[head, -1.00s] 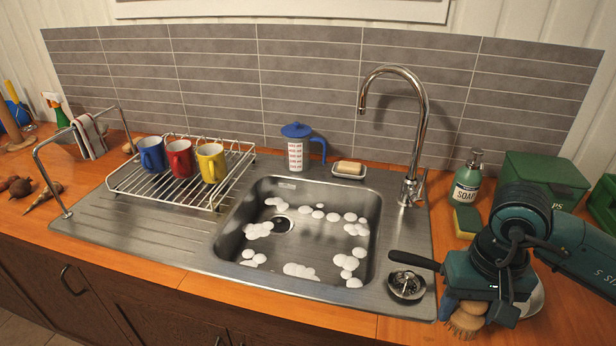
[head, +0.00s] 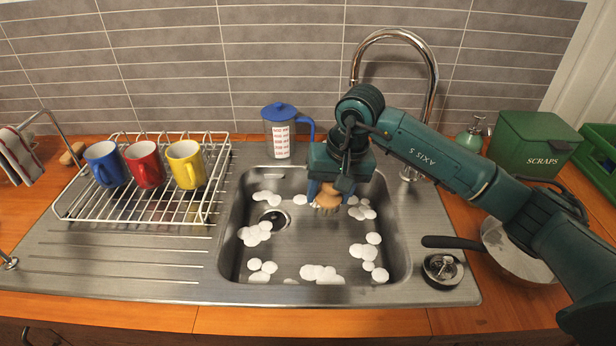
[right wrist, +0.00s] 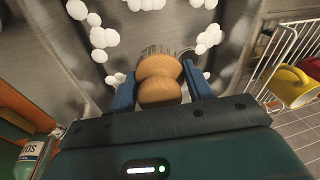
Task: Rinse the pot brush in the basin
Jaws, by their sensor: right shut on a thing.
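The steel basin (head: 393,225) is set in the worktop, with clumps of white foam and a round drain on its floor. My right gripper (head: 322,192) is over the back part of the basin and points down. It is shut on the pot brush (head: 328,199), which has a round wooden body. In the right wrist view the brush (right wrist: 160,80) sits between the two blue fingers, its pale bristles facing the basin floor among the foam. I cannot tell whether the bristles touch the floor. My left gripper is not in view.
A tall curved tap (head: 432,75) stands behind the basin. A blue-lidded jug (head: 281,135) stands at its back edge. A dish rack (head: 140,211) with three mugs is on the left. A pan (head: 505,250), a strainer (head: 443,268) and a green scraps box (head: 533,145) are on the right.

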